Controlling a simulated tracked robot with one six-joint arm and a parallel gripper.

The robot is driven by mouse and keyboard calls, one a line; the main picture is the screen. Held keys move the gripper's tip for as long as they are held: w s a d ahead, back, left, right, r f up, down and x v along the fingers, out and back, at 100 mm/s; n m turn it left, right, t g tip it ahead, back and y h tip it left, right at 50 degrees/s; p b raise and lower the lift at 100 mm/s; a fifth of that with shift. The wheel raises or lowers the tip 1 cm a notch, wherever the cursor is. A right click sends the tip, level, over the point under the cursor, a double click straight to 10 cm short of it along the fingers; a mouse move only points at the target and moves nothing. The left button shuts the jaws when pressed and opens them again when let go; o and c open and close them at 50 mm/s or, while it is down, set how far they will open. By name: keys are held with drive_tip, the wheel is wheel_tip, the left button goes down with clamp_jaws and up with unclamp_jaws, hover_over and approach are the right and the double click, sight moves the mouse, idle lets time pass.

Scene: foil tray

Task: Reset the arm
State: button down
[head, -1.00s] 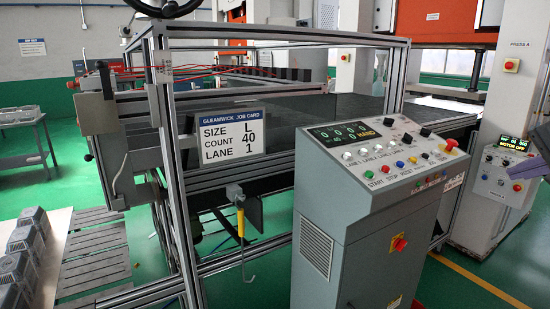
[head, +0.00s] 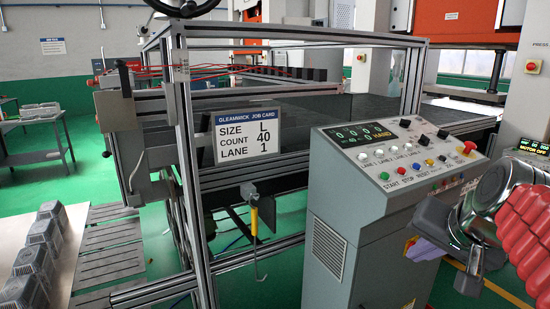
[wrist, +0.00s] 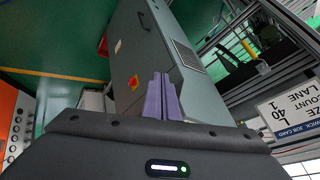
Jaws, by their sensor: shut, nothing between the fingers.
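My arm comes in from the right edge of the head view, in front of the control console. My gripper (head: 428,248) shows there with its purple fingers pointing left, beside the console's right side. In the wrist view my gripper (wrist: 162,97) shows its two purple fingers pressed together, with nothing between them. The grey console cabinet (wrist: 160,50) lies beyond the fingers in that view. Whether any part of my arm touches the console cannot be told.
The console (head: 350,215) has a sloped button panel and a green-lit display. A metal-framed machine (head: 195,200) with a job card (head: 247,134) stands to its left. Foil trays (head: 38,250) stand on a pale surface at lower left.

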drive_tip(key=s+a+f+n+g, duration=0.2)
drive_tip(key=s+a+f+n, duration=0.5)
drive_tip(key=s+a+f, duration=0.4)
drive_tip(key=shift+s+a+f, duration=0.35)
drive_tip(key=shift+s+f, duration=0.1)
drive_tip(key=shift+f, duration=0.5)
drive_tip(key=shift+d, duration=0.1)
